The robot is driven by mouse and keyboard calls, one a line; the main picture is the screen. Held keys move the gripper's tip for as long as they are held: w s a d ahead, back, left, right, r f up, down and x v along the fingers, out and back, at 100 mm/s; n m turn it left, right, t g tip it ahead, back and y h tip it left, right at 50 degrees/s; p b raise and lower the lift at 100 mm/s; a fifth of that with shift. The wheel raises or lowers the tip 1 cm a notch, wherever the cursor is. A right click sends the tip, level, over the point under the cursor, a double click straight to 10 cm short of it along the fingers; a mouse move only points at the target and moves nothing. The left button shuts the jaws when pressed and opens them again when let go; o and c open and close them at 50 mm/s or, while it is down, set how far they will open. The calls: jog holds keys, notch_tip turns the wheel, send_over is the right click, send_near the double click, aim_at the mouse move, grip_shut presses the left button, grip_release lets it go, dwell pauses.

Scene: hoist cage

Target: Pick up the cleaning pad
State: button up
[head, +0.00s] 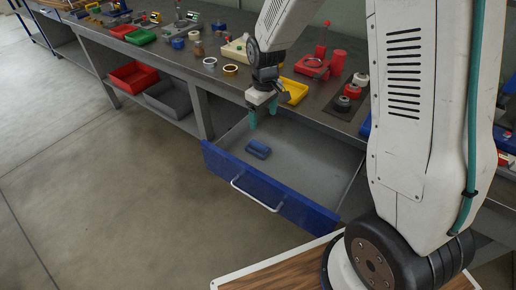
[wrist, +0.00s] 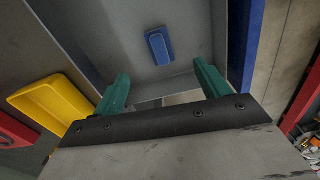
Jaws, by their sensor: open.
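The cleaning pad (head: 258,149) is a small blue block lying on the grey floor of an open drawer (head: 315,160). In the wrist view the pad (wrist: 159,47) lies beyond the fingertips, roughly midway between them. My gripper (head: 263,116) has green fingers and hangs over the drawer, above and behind the pad in the head view. In the wrist view its two fingers (wrist: 161,86) are spread wide with nothing between them. The pad is apart from the fingers and fully visible.
The drawer has a blue front (head: 265,189) with a white handle (head: 255,195). Above it is a grey workbench (head: 215,80) with a yellow tray (head: 294,91), a red tray (head: 311,67) and several small parts. Red and grey bins (head: 134,77) stand on a lower shelf. The floor at left is clear.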

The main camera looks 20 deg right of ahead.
jog(key=n, duration=0.1)
send_over(258, 143)
notch_tip(258, 143, down, 8)
jog(key=shift+d+f, duration=0.1)
notch_tip(258, 143, down, 7)
jog(key=shift+s+f, duration=0.1)
jog(key=shift+f, duration=0.1)
jog(key=c, duration=1)
